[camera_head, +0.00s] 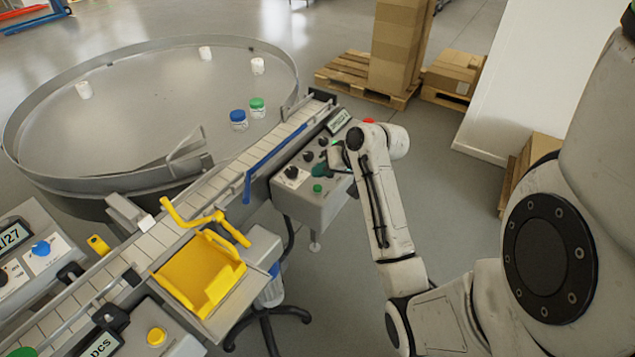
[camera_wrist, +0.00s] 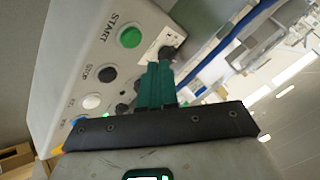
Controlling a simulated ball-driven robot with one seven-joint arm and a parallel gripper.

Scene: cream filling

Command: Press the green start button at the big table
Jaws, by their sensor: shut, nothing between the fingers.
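The green start button (camera_head: 317,188) sits on the front of the grey control box beside the big round table (camera_head: 60,165). My gripper (camera_head: 322,170) is over the control box, just beyond the button in the head view. Its teal fingers (camera_wrist: 155,84) are shut and empty. In the wrist view the fingertips lie to the lower right of the green button, near a black knob (camera_wrist: 167,52), and look apart from the button. I cannot tell whether they touch the knob.
The control box (camera_head: 312,210) also carries a black STOP button (camera_wrist: 107,74), a white button (camera_wrist: 91,102) and several knobs. A conveyor (camera_head: 225,172) with a blue rail runs along its left. A yellow chute (camera_head: 200,272) stands nearer. Pallets with boxes (camera_head: 398,45) stand behind.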

